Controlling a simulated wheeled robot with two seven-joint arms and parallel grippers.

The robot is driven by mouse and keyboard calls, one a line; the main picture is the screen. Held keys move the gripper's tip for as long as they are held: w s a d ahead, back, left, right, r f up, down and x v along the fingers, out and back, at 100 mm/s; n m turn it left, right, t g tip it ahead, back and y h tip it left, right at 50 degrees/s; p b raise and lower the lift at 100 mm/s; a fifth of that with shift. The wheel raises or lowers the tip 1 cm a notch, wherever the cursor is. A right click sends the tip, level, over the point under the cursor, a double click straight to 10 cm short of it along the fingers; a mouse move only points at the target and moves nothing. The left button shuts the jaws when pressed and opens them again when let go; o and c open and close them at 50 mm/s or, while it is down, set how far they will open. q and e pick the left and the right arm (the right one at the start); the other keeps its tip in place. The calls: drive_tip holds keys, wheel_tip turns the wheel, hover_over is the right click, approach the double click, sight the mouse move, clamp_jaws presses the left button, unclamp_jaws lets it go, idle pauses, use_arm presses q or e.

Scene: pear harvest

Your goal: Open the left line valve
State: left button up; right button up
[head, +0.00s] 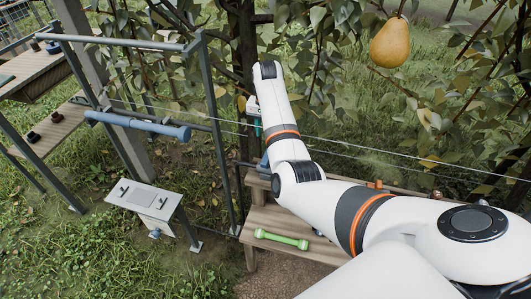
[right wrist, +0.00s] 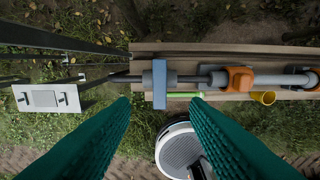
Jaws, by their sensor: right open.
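A grey pipe (right wrist: 212,79) runs along a wooden bench in the right wrist view. A blue valve handle (right wrist: 159,91) sits crosswise over its left part. In the head view a bit of blue (head: 264,161) shows beside my right forearm, mostly hidden. My right gripper (right wrist: 160,100) has two teal fingers spread apart, with nothing between them in contact. The blue handle appears between the fingertips in the picture; how far beyond them it is, I cannot tell. In the head view this gripper (head: 258,128) is mostly hidden by my arm. My left gripper is in no view.
An orange fitting (right wrist: 239,79) and a yellow cup-shaped part (right wrist: 263,97) are right of the blue handle. A green bar (head: 282,239) lies on the bench (head: 258,217). A grey metal frame (head: 221,140) and a white box (head: 143,199) stand left. A pear (head: 389,43) hangs upper right.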

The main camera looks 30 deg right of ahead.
sight(267, 156)
wheel_tip(267, 156, down, 10)
drive_tip(key=shift+f, duration=0.2)
clamp_jaws()
idle(0.4)
